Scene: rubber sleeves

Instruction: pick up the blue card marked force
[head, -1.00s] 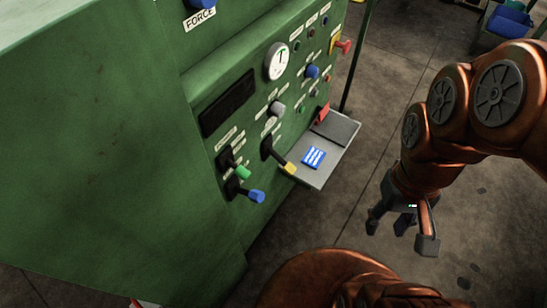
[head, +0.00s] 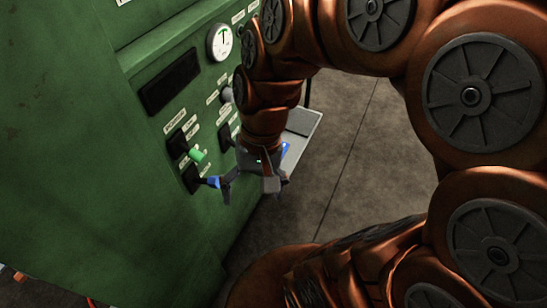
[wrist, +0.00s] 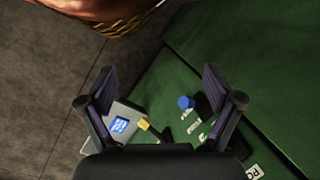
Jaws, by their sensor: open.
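The blue card (wrist: 120,124) with white markings lies flat on a grey shelf (wrist: 106,140) that sticks out from the green machine. Its wording is too small to read. In the head view only a blue sliver of the card (head: 284,150) shows beside my arm. My gripper (head: 249,190) is open, with its fingers spread and nothing between them.
A yellow-tipped lever (wrist: 144,124) stands beside the shelf. A green-tipped lever (head: 198,156) and a blue-tipped lever (head: 213,182) stick out from the panel, the blue one close to my gripper's left finger. Open concrete floor (head: 345,180) lies right of the machine.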

